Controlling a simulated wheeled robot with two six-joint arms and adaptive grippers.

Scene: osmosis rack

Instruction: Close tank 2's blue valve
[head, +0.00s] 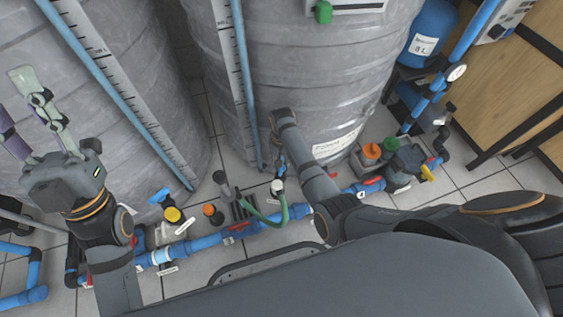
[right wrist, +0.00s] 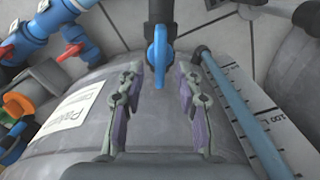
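A blue valve handle (right wrist: 158,55) sits at the top centre of the right wrist view, on a dark pipe. My right gripper (right wrist: 159,72) is open, with its two fingers on either side of the handle and gaps on both sides. In the head view the blue valve (head: 282,164) shows small at the foot of the middle grey tank (head: 320,80), partly covered by my right arm. My right fingers are barely visible there. I cannot read the tank's number. My left gripper (head: 20,106) is open and empty in front of the left tank (head: 85,60).
Another blue valve handle (head: 158,195) stands near a yellow cap (head: 172,214). A blue pipe (head: 205,243) with red handles runs along the floor, with a green hose (head: 268,220) above it. A pump with orange cap (head: 372,151) stands right.

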